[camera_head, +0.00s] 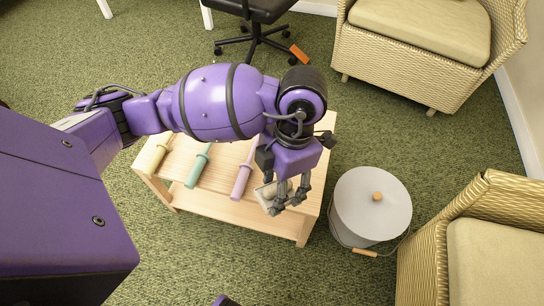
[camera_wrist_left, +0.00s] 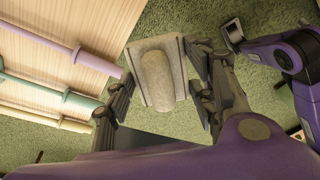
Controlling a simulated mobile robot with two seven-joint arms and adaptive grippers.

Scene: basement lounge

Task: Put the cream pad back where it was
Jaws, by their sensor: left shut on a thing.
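The cream pad (camera_wrist_left: 143,62) is a flat block with a rounded grip (camera_wrist_left: 158,80) along its middle. My left gripper (camera_wrist_left: 160,92) is shut on it, with fingers at both sides. In the head view the left gripper (camera_head: 287,196) hangs at the right end of a light wooden table (camera_head: 268,222), and the pad (camera_head: 264,192) shows partly behind the fingers. I cannot tell whether the pad touches the table. A purple arm of mine at the right of the wrist view ends in a dark part (camera_wrist_left: 235,31), apparently my right gripper; its jaws are unclear.
Yellow (camera_head: 158,156), teal (camera_head: 197,169) and lilac (camera_head: 241,181) handled rods lie on the table, left of my gripper. A grey lidded bucket (camera_head: 370,208) stands right of the table. Wicker armchairs (camera_head: 425,65) stand at the right. Carpet is open in front.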

